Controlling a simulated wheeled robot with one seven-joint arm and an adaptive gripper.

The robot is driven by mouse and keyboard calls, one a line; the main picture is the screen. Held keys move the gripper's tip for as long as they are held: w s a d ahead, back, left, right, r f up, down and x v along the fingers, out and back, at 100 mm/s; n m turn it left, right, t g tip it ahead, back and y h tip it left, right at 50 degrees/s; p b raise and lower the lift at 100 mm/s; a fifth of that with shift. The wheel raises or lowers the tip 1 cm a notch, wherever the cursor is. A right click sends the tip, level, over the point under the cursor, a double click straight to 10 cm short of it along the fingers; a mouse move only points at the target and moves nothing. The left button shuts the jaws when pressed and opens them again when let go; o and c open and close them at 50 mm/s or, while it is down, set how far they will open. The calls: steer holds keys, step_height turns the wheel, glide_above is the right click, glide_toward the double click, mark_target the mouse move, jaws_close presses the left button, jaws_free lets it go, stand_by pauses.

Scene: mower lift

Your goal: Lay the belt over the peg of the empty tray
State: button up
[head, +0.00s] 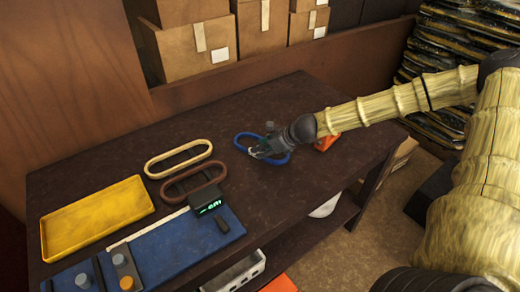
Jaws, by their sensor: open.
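A blue loop-shaped belt (240,145) lies on the dark table, right of centre in the head view. A cream loop (179,157) and a brown loop (194,185) lie further left. My gripper (259,152) is open and low at the blue loop, its fingers overlapping the loop's inside and right part. I cannot tell whether they touch it. A yellow tray (98,217) at the left is empty, and no peg shows in it. On blue surfaces at the front left stand a grey peg (83,281) and a grey-and-orange piece (124,270); the picture edge cuts these off.
An orange object (326,141) lies right of my gripper, partly hidden by my arm. Cardboard boxes (187,45) stand behind the wooden ledge. The table's back middle is clear.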

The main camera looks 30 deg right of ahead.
steer(key=shift+x, duration=1.8)
steer(key=shift+r, duration=0.1)
jaws_close()
